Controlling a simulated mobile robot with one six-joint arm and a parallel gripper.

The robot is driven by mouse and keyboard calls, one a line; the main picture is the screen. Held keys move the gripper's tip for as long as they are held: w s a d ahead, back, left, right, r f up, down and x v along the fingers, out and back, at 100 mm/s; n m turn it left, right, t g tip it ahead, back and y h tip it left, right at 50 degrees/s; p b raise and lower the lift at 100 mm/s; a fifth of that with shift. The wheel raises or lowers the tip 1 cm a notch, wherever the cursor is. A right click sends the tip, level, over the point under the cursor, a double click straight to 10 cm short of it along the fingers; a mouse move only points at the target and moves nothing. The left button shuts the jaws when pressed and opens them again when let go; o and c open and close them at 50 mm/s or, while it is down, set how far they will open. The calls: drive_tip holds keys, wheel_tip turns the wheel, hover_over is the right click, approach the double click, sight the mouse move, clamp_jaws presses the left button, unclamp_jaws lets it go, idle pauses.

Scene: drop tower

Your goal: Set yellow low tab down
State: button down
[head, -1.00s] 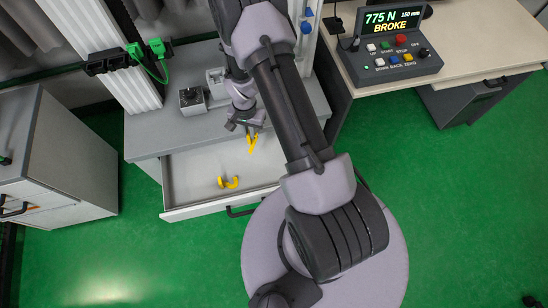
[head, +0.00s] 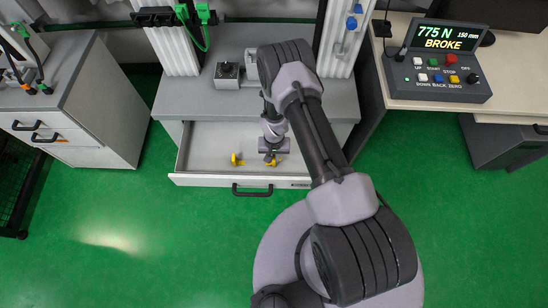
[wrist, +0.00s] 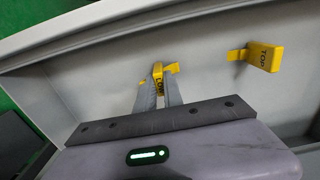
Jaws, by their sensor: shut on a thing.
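The yellow low tab (wrist: 158,72) is between the two fingers of my gripper (wrist: 160,88) in the wrist view, its lettering partly hidden by a finger. My gripper is shut on it, low inside the open drawer (wrist: 110,62). The tab seems close to the drawer floor; I cannot tell if it touches. In the head view the low tab (head: 272,161) shows just below my gripper (head: 270,156), in the drawer (head: 212,150). A second yellow tab marked TOP (wrist: 264,57) lies apart on the drawer floor, left of my gripper in the head view (head: 236,160).
The drawer's front wall (head: 222,180) is near my gripper. A grey bench top (head: 335,100) with a small dark device (head: 227,74) is behind it. A control box (head: 440,62) reading "775 N BROKE" stands on a table at right. Green floor is clear in front.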

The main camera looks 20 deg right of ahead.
drive_tip(key=shift+f, duration=0.1)
drive_tip(key=c, duration=1.9)
unclamp_jaws()
drive_tip(key=shift+f, duration=0.1)
drive_tip(key=o, duration=0.4)
